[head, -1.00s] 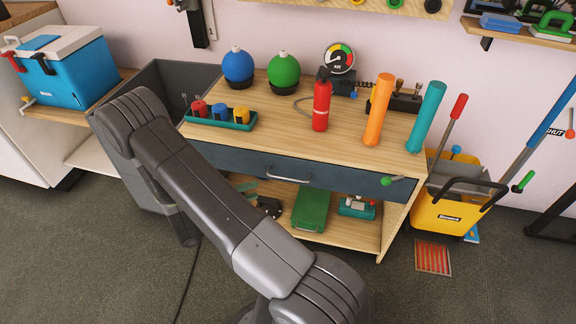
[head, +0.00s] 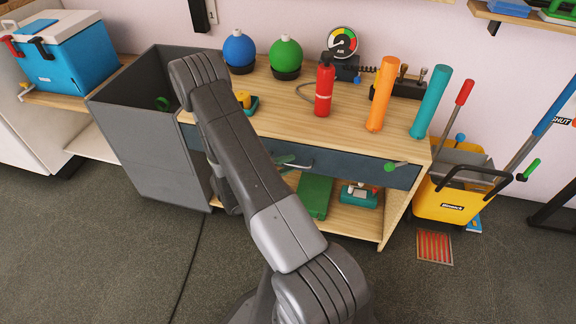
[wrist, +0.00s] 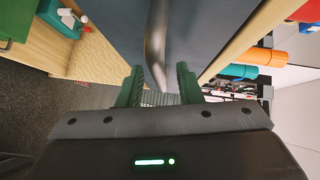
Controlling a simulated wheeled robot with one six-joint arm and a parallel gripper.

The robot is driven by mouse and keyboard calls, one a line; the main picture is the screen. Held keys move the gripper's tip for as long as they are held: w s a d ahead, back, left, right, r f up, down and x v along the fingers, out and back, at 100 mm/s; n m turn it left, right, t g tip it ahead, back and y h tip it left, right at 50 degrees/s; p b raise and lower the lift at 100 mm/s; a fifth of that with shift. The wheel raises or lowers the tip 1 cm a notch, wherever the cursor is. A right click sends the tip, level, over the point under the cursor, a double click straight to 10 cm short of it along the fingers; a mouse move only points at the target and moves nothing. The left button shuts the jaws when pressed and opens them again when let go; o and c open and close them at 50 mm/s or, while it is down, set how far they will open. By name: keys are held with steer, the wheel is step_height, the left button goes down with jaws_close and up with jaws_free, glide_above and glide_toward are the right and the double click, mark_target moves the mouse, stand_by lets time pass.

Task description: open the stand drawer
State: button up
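The stand drawer has a dark blue-grey front (head: 355,170) under the wooden top and looks shut. Its silver bar handle (head: 306,167) sits mid-front, partly hidden in the head view by my gripper (head: 288,162). In the wrist view the drawer front (wrist: 205,30) fills the upper middle and the handle (wrist: 156,35) runs down toward my gripper (wrist: 159,72). The green fingers are apart, and the near end of the handle lies between their tips. I cannot tell whether they touch it.
A grey open bin (head: 150,150) stands left of the stand. A green box (head: 315,195) lies on the lower shelf. A green-knobbed lever (head: 392,166) is at the drawer's right. A yellow mop bucket (head: 450,195) stands further right. The floor in front is clear.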

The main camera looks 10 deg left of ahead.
steer(key=shift+w+d, duration=0.25)
jaws_close()
